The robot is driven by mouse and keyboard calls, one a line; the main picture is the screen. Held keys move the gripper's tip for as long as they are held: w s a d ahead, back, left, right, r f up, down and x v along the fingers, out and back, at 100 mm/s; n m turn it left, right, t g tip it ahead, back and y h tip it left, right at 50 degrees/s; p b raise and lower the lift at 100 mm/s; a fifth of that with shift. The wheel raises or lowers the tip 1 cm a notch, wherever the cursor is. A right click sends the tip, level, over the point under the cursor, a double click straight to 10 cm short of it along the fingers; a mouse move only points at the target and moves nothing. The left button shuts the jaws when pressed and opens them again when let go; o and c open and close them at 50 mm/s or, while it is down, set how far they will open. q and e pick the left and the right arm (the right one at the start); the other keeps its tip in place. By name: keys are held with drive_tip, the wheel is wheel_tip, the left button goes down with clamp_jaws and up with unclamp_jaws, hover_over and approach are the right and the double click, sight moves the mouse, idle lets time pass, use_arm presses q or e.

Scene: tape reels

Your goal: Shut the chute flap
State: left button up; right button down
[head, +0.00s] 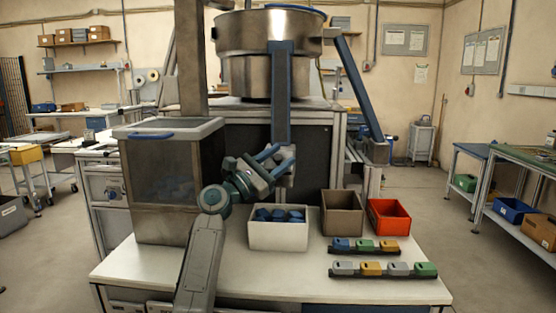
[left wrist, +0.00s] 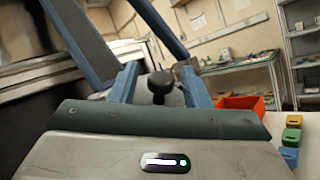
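The blue chute (head: 282,95) comes down from the front of the steel bowl (head: 268,32). My left gripper (head: 277,160) is at the chute's lower end, above the white bin, and covers part of it. In the left wrist view, my gripper's two blue fingers (left wrist: 160,82) stand apart. A dark round knob (left wrist: 161,84) shows between them, with gaps at its sides; I cannot tell whether it is touched. The flap itself cannot be made out clearly behind the gripper, nor how far it is open. My right gripper is not in view.
A white bin (head: 278,237) of blue parts stands below my gripper. Brown (head: 343,222) and red (head: 388,227) bins stand right of it. A clear-walled box (head: 165,170) is left of my arm. Racks of coloured blocks (head: 383,270) lie at the front right.

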use_arm(q)
drive_tip(key=v, duration=0.7)
drive_tip(key=shift+s+a+b, duration=0.15)
drive_tip(key=shift+s+b, duration=0.05)
drive_tip(key=shift+b, duration=0.25)
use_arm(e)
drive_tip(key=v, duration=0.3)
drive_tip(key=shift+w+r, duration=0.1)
use_arm(q)
drive_tip(key=shift+f, duration=0.1)
drive_tip(key=shift+c, duration=0.2)
